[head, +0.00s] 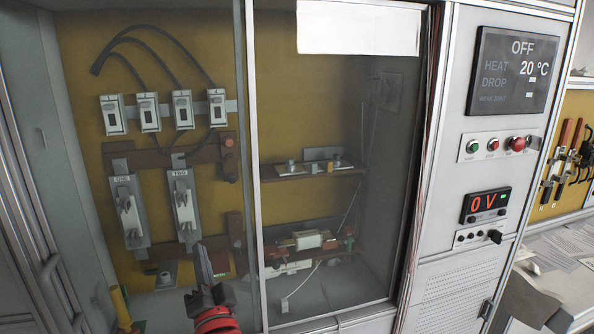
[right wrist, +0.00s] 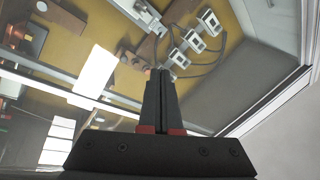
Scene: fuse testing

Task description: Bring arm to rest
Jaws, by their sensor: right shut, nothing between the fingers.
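My right gripper (head: 202,252) rises from the bottom of the head view, in front of the open left part of the test cabinet. Its dark fingers point up, just below the fuse holder marked TWO (head: 184,205). In the right wrist view the fingers of my right gripper (right wrist: 161,74) are together, with nothing between them. The fuse holder marked ONE (head: 129,210) is to the left of it. Whether the fingers touch anything in the cabinet I cannot tell. My left gripper is not in view.
A glass sliding door (head: 330,220) with a metal frame covers the cabinet's right part, close to my right gripper. Several switches (head: 150,112) with black cables are on the yellow back wall. The control panel display (head: 512,70) reads OFF and 20 °C; the red display (head: 486,204) reads 0 V.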

